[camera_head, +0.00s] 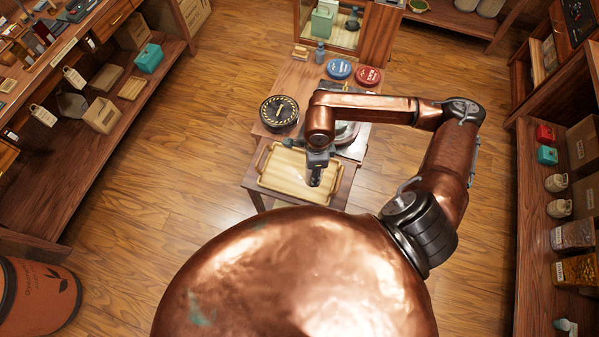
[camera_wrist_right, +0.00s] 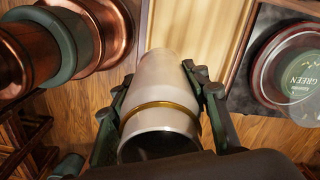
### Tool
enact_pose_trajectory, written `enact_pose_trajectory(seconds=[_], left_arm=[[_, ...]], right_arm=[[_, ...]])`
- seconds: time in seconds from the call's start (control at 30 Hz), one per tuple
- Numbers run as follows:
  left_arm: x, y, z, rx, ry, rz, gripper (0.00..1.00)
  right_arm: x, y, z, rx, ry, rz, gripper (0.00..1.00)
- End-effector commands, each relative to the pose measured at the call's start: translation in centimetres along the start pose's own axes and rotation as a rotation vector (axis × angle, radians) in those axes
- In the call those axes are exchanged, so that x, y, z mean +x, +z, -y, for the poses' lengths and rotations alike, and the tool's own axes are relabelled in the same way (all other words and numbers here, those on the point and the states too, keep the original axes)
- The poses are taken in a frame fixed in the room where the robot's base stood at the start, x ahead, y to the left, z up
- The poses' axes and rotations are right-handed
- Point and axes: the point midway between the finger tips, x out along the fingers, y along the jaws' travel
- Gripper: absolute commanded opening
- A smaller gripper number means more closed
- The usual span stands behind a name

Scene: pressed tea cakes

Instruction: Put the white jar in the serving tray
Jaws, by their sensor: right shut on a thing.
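The white jar (camera_wrist_right: 160,80) is a pale cylinder with a gold band. In the right wrist view it lies between the two dark fingers of my right gripper (camera_wrist_right: 158,88), which is shut on it. In the head view my right gripper (camera_head: 317,178) appears over the right part of the serving tray; the jar cannot be made out there. The serving tray (camera_head: 283,172) is light wood with handles, on the near part of a low wooden table. Its pale boards also show beyond the jar in the right wrist view (camera_wrist_right: 200,25). My left gripper is out of view.
A round black tin (camera_head: 279,112) stands behind the tray at left. Blue (camera_head: 339,69) and red (camera_head: 368,75) tins stand farther back on the table (camera_head: 293,76). A tin labelled GREEN (camera_wrist_right: 295,70) is right of the tray in the wrist view. Open floor surrounds the table.

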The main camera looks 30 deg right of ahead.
Motion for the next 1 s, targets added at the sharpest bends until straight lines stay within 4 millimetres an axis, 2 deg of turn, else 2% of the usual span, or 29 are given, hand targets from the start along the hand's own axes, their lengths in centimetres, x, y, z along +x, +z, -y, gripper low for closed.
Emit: enact_pose_trajectory(seconds=[0.03,0.13,0.3,0.5,0.63,0.73,1.0], left_arm=[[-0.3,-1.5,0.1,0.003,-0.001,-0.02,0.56],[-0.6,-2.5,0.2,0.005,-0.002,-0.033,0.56],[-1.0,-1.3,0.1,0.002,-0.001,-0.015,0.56],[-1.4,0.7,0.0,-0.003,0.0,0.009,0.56],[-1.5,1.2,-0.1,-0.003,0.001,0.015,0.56],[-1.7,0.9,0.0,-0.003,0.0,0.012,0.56],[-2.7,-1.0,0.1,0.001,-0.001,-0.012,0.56]], right_arm=[[0.0,-0.6,-0.3,0.12,0.002,-0.003,0.05],[0.2,-1.6,-0.8,0.372,0.0,-0.004,0.05],[0.5,-3.2,-1.5,0.768,-0.006,-0.008,0.05],[0.7,-4.4,-2.0,1.079,-0.014,-0.008,0.05],[0.8,-4.6,-2.0,1.169,-0.016,-0.007,0.05],[1.1,-3.9,-1.2,1.192,-0.015,-0.005,0.05],[3.7,-0.1,3.5,1.192,-0.015,-0.006,0.05]])
